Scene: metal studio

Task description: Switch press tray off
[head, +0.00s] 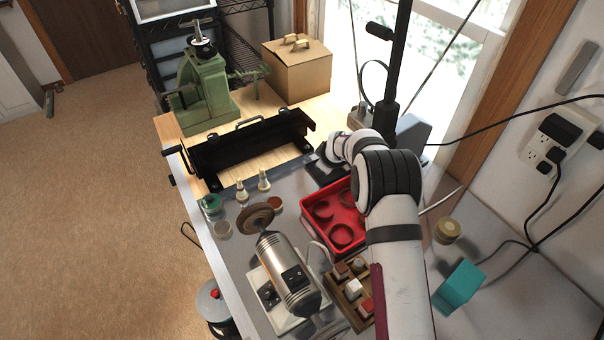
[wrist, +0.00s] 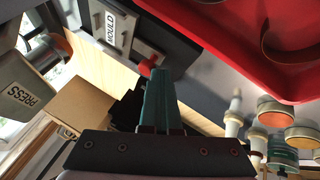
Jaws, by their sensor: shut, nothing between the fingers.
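My gripper (wrist: 159,85) shows in the wrist view as narrow teal fingers pressed together, empty. Its tips lie close to a small red knob (wrist: 147,66); I cannot tell whether they touch. The knob sits beside a pale plate labelled MOULD (wrist: 111,29) on a dark base. A grey block labelled PRESS (wrist: 24,94) stands at the left edge, apart from the fingers. Its switch position cannot be made out. In the head view my arm ends behind the red tray (head: 311,189), and the fingertips and labels cannot be made out there.
The red tray also fills the top right of the wrist view (wrist: 225,30). Small bottles (head: 264,181) and jars (head: 211,204) stand left of it. A black metal frame (head: 235,160), a green press (head: 207,90) and a cardboard box (head: 297,70) are behind. A polishing motor (head: 283,270) is in front.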

